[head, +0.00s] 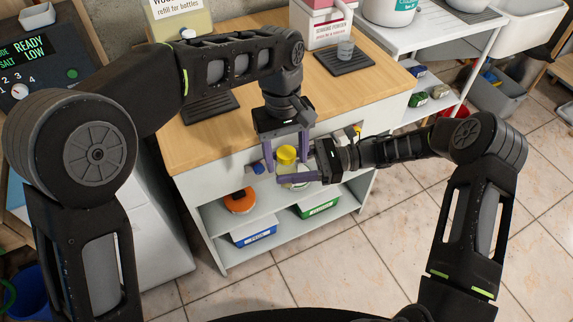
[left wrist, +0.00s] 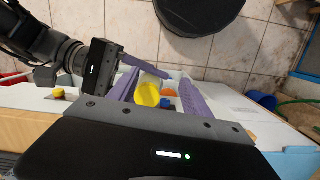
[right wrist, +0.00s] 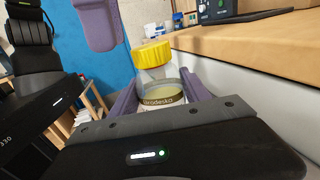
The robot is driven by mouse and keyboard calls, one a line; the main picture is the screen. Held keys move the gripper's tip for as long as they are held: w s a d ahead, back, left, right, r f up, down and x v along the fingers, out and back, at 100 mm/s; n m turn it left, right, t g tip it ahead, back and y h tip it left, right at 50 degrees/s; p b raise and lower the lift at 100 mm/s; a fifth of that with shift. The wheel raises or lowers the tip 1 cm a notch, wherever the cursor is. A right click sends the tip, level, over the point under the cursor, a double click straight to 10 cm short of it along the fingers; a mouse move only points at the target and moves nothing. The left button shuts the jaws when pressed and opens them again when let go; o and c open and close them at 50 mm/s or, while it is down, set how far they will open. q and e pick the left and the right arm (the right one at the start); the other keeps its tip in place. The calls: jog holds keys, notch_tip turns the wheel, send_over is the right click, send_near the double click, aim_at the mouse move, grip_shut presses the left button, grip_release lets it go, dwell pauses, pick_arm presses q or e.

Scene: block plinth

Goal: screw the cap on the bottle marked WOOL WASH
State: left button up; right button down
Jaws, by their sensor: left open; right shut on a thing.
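A clear bottle (right wrist: 160,93) with pale contents is held upright between the purple fingers of my right gripper (head: 298,176), in front of the counter's edge. Its label shows only partly, and I cannot read WOOL WASH on it. A yellow cap (right wrist: 155,54) sits at the top of the bottle; how tight it is I cannot tell. The cap also shows in the head view (head: 287,154) and the left wrist view (left wrist: 147,95). My left gripper (head: 286,148) points down above the bottle, open, its fingers apart on either side of the cap.
A container (head: 178,20) labelled "refill for bottles" stands at the back. Tiled floor is clear in front.

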aim_at(286, 152)
pick_arm(q)
jog(key=shift+n+t, duration=0.7)
jog(key=w+r, duration=0.2)
jog(key=r, duration=0.1)
jog(key=w+r, duration=0.2)
jog(key=shift+d+r, duration=0.1)
jog(key=shift+r, duration=0.15)
jog(key=shift+f, duration=0.15)
jog(key=shift+f, duration=3.9)
grip_shut()
